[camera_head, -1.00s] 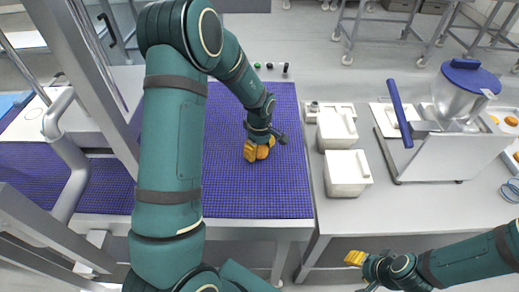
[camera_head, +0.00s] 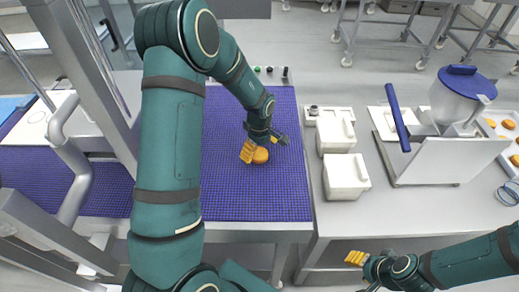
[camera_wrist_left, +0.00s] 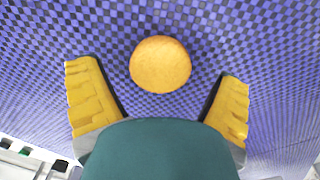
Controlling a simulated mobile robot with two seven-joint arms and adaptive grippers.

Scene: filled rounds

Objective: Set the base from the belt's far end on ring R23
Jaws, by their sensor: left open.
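An orange-brown round base (camera_head: 260,155) lies on the blue belt (camera_head: 285,195), toward the belt's right part. In the left wrist view the base (camera_wrist_left: 160,64) lies beyond and between the two spread yellow fingers, touching neither. My left gripper (camera_head: 260,147) is open over the belt, just beside the base. It also shows in the left wrist view (camera_wrist_left: 160,100). My right gripper (camera_head: 360,272) is at the bottom right, low in front of the table; its opening cannot be made out. I cannot identify ring R23 in these frames.
Two white lidded containers (camera_head: 346,176) stand right of the belt. A machine with a blue-lidded hopper (camera_head: 462,100) is further right, beside a tray of round pieces (camera_head: 505,125). Small buttons (camera_head: 270,70) sit at the belt's back edge.

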